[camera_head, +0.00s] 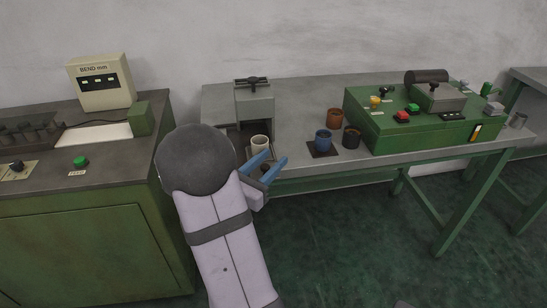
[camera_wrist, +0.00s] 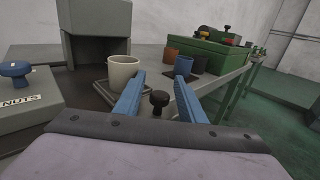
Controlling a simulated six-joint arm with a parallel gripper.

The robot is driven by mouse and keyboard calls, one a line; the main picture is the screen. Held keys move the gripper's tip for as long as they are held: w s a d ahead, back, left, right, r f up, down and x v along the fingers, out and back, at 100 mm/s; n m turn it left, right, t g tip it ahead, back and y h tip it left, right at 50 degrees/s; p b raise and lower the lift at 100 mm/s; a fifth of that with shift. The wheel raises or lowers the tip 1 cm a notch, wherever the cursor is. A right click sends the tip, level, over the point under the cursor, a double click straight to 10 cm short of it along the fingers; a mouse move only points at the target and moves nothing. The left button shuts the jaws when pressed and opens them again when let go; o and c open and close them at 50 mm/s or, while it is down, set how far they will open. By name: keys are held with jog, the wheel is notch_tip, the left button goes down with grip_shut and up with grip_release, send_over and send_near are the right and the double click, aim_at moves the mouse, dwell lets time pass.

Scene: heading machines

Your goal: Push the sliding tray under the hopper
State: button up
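The sliding tray is a dark flat plate (camera_wrist: 103,87) with a cream cup (camera_wrist: 122,72) standing on it. The cup also shows in the head view (camera_head: 260,143). A black knob (camera_wrist: 159,101) stands at the tray's near side; its link to the tray is hidden. The hopper is a grey box housing (camera_head: 256,107) with a dark handle on top; its lower part rises behind the cup in the wrist view (camera_wrist: 95,17). The cup stands just in front of it. My gripper (camera_head: 277,156) is open, its blue fingers on either side of the knob.
A green control box (camera_head: 405,120) is farther right. A block marked NUTS with a blue knob (camera_wrist: 16,72) lies left in the wrist view.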

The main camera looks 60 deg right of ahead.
aim_at(255, 172)
jog(key=shift+d, duration=0.8)
jog(key=shift+c, duration=0.3)
grip_shut()
jog(key=shift+w+d, duration=1.3)
jog(key=shift+w, duration=0.1)
jog(key=shift+o, duration=0.3)
grip_release()
jog(key=shift+a, duration=0.15)
jog(key=shift+a+b, duration=0.55)
jog(key=shift+a, duration=3)
